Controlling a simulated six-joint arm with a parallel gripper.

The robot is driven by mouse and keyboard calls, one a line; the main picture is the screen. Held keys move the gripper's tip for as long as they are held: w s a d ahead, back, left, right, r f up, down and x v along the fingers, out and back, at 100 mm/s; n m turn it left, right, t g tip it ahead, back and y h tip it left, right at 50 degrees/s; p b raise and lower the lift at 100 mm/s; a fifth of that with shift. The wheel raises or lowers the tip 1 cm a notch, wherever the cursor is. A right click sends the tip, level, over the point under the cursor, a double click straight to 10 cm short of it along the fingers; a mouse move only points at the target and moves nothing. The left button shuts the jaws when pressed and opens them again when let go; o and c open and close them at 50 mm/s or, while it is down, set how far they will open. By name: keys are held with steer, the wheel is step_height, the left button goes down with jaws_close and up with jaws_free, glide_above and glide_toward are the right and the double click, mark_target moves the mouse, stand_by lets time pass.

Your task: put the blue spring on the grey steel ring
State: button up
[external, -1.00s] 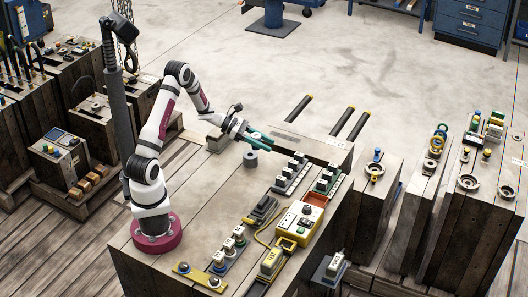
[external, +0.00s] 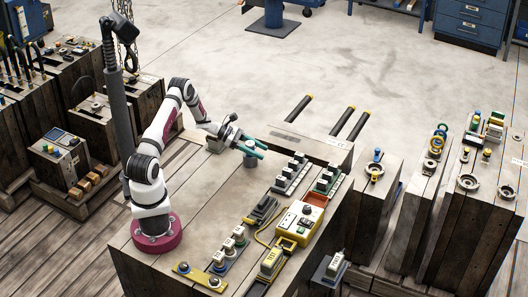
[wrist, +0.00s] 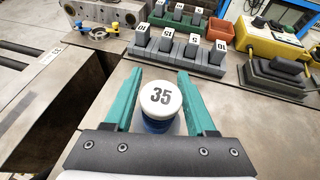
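The blue spring (wrist: 156,126) stands upright between my fingers in the wrist view, under a white round cap marked 35 (wrist: 161,97). My gripper (wrist: 160,88) has its two teal fingers apart, with a gap on each side of the cap. In the external view my gripper (external: 256,149) is low over the grey steel ring (external: 250,161), a short grey cylinder on the bench. The spring's cap seems to show between the fingers just above the ring. The contact between spring and ring is hidden by the fingers.
Several numbered grey blocks (wrist: 182,50) stand beyond my fingers. A yellow control box (external: 299,226), an orange tray (external: 315,199) and a dark clamp-like part (external: 264,209) are to the right on the bench. Bare bench top lies left of the ring.

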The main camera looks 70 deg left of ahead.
steer(key=shift+o, duration=0.8)
